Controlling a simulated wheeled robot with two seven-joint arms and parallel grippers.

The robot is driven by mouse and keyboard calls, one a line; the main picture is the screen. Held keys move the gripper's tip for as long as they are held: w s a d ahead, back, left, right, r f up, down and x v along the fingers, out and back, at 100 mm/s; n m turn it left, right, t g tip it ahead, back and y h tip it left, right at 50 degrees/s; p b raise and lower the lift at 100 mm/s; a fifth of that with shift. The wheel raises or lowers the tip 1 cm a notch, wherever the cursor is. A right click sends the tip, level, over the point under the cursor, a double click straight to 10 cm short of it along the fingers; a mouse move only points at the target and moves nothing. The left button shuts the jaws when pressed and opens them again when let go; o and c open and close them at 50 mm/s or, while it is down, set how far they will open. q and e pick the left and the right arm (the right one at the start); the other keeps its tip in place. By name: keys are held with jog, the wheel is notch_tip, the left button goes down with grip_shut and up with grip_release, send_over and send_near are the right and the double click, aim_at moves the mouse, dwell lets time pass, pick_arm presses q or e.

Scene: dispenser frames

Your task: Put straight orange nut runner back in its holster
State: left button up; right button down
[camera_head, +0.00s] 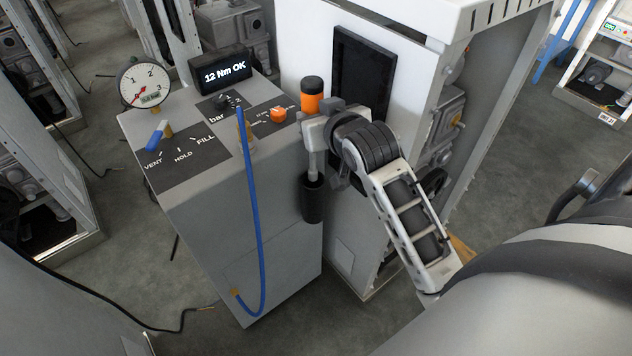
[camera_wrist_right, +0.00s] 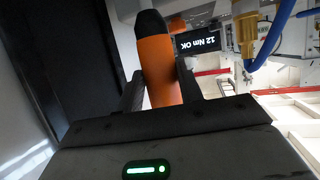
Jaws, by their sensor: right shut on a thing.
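The straight nut runner (camera_head: 312,104) has an orange body with a black cap and a grey lower shaft. It stands upright in the head view, beside the grey cabinet's right corner. In the right wrist view, the orange nut runner (camera_wrist_right: 158,68) sits between the fingers of my right gripper (camera_wrist_right: 160,88). The black tube-shaped holster (camera_head: 313,200) is directly below, against the cabinet side. The shaft's lower end meets the holster's top; how deep it sits is hidden. My left gripper is not in view.
The cabinet (camera_head: 215,200) carries a gauge (camera_head: 144,86), a "12 Nm OK" display (camera_head: 224,70), an orange knob (camera_head: 278,114) and a blue-handled valve (camera_head: 156,137). A blue hose (camera_head: 252,200) hangs down its front. A white machine housing (camera_head: 300,45) stands close behind the gripper.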

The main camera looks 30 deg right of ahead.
notch_tip(320, 180, down, 15)
jog(key=shift+b, duration=0.9)
jog(key=shift+f, duration=0.15)
jog(key=c, duration=0.9)
grip_release()
jog(key=shift+a, duration=0.1)
send_near(314, 168)
jog(key=d+v, duration=0.1)
jog(key=v, duration=0.2)
jog(key=s+a+f+n+g+y, duration=0.1)
jog(key=s+a+f, duration=0.1)
jog(key=a+f, duration=0.1)
jog(key=s+a+f+n+g+y, duration=0.1)
jog(key=s+a+f+n+y, duration=0.1)
jog(key=a, duration=0.4)
jog(key=s+a+f+n+g+y, duration=0.1)
jog(key=s+a+f+y, duration=0.1)
jog(key=s+a+f, duration=0.2)
jog(key=shift+s+a+f+n+p, duration=0.1)
jog(key=shift+a+f+n+p, duration=0.1)
jog(key=shift+a, duration=0.15)
jog(key=shift+s+a+f+n+p, duration=0.1)
jog(key=shift+a+p, duration=0.1)
jog(key=shift+a, duration=0.15)
jog(key=shift+w, duration=0.1)
